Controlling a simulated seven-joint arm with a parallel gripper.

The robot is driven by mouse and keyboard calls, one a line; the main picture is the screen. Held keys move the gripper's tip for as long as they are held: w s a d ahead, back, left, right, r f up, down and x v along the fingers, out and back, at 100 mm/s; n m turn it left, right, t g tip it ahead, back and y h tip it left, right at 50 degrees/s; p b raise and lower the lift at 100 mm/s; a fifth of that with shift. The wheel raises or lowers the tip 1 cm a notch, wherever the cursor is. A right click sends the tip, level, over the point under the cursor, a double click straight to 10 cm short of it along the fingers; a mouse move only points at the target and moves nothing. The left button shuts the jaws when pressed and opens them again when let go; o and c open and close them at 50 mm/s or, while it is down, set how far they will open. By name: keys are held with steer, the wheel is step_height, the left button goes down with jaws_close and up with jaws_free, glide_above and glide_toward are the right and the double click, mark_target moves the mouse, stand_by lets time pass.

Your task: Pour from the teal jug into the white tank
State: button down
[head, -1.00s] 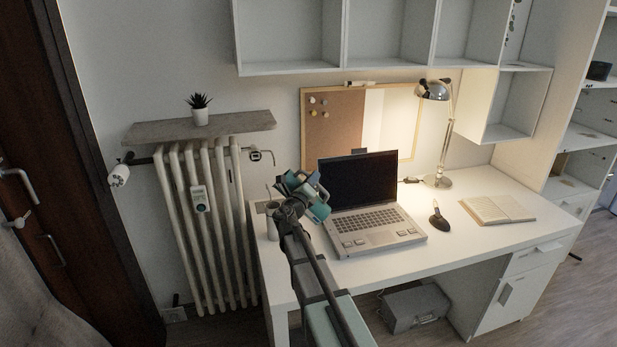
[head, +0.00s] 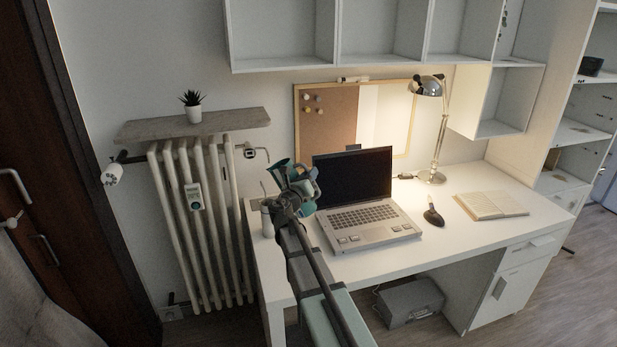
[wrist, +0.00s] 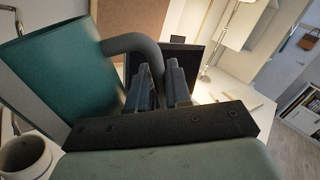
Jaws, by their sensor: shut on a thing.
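The teal jug (head: 279,174) is in the air above the left end of the desk, beside the laptop. In the wrist view its teal body (wrist: 70,62) leans over at the left, and its grey handle (wrist: 135,42) curves down to my fingers. My gripper (wrist: 160,86) is shut on that handle; in the head view my gripper (head: 304,182) is just right of the jug's body. The white tank (head: 266,217) stands on the desk's left end, below the jug and partly behind my arm. Its round open top (wrist: 24,154) shows at the lower left of the wrist view. No stream is visible.
The open laptop (head: 352,190) stands close to the right of my gripper. A lamp (head: 436,130), a dark mouse-like object (head: 433,215) and an open book (head: 490,205) are farther right on the white desk (head: 400,262). A radiator (head: 200,230) is left of the desk.

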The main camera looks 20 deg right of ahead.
steer(key=shift+s+d+r+m, duration=0.1)
steer(key=shift+d+r+m, duration=0.1)
steer(key=shift+m, duration=0.7)
steer(key=r+m, duration=0.1)
steer(key=m, duration=0.1)
steer(key=r+m+g, duration=0.1)
steer(key=m, duration=0.1)
steer(key=shift+s+d+r, duration=0.15)
steer(key=shift+d+r, duration=0.05)
steer(key=shift+r, duration=0.1)
